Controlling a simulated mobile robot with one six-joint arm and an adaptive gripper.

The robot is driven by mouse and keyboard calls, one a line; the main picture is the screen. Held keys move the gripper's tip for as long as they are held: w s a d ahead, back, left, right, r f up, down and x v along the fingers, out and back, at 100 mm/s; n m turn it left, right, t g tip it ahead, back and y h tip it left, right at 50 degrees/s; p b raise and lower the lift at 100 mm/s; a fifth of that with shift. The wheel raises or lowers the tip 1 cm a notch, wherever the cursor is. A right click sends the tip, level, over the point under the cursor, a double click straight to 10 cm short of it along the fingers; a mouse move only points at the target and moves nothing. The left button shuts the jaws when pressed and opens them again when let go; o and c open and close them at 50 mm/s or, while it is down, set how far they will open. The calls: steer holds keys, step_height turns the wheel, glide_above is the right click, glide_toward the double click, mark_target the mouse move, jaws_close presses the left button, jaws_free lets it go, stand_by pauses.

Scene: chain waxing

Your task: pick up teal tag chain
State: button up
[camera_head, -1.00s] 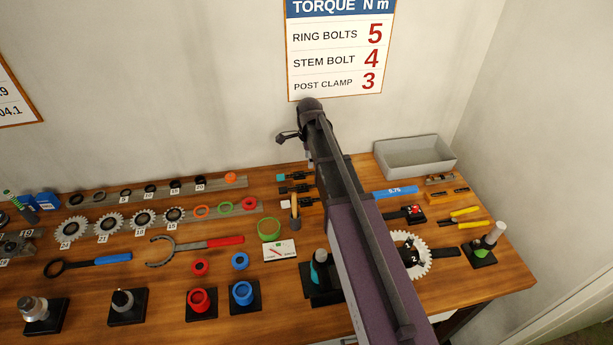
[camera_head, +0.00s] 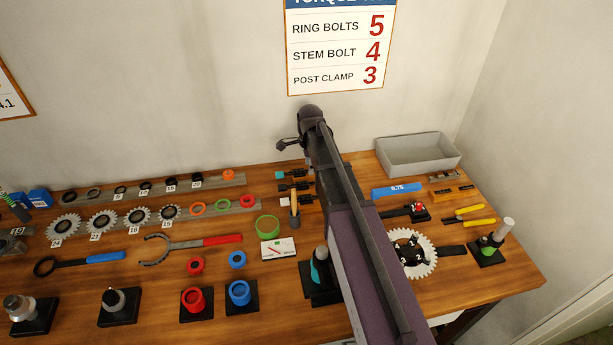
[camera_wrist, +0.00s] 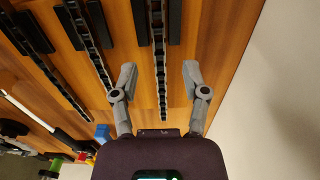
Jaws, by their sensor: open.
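The teal tag (camera_head: 281,174) shows in the head view at the left end of a dark chain, the farthest of several short chains by the wall. My arm covers the right part of these chains. In the wrist view the chain nearest the wall (camera_wrist: 158,35) runs down the picture between the fingers of my open gripper (camera_wrist: 160,72). It matches the place of the teal-tagged chain, but no tag is visible there. The fingers stand apart on either side of it with clear gaps. I cannot tell the height between fingertips and chain.
A second chain (camera_wrist: 90,45) and a third (camera_wrist: 45,68) lie left of the fingers, with dark blocks beside them. The wall (camera_wrist: 270,110) is close on the right. A grey bin (camera_head: 418,153) and a blue 0.75 gauge (camera_head: 397,190) lie right of my arm.

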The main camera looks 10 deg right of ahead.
steer(key=shift+f, duration=0.45)
stand_by(0.3)
jaws_close()
